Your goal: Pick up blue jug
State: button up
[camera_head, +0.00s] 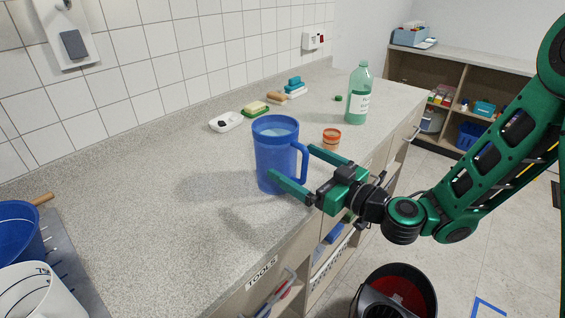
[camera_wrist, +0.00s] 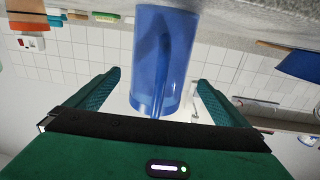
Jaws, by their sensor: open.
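The blue jug (camera_head: 274,155) stands upright on the speckled grey counter near its front edge, with its handle toward the right. My green gripper (camera_head: 291,167) is open, and its two fingers reach toward the jug from the handle side. In the head view one finger passes in front of the jug and the other is behind the handle. In the wrist view the jug (camera_wrist: 163,60) appears upside down, between and just beyond the fingertips of my gripper (camera_wrist: 160,84). I cannot tell whether either finger touches it.
Behind the jug lie a white soap dish (camera_head: 226,122), a sponge (camera_head: 255,108) and brushes. A green bottle (camera_head: 358,95) and an orange jar (camera_head: 331,138) stand to the right. A blue bucket (camera_head: 18,236) and white container (camera_head: 38,292) are at the left. The counter left of the jug is clear.

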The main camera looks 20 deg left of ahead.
aim_at(275, 138)
jog(key=shift+x, duration=3.35)
jog(key=shift+w+f, duration=0.1)
jog(key=c, duration=1.8)
jog(key=shift+c, duration=1.4)
jog(key=shift+r, duration=0.35)
jog(key=shift+r, duration=1.9)
jog(key=shift+s+a+r, duration=0.3)
jog(key=shift+s+a, duration=0.1)
jog(key=shift+s, duration=0.25)
jog(key=s+a+r, duration=0.5)
jog(key=s+r, duration=0.1)
jog(key=s, duration=0.2)
jog(key=shift+s, duration=0.2)
jog(key=shift+a+r, duration=0.1)
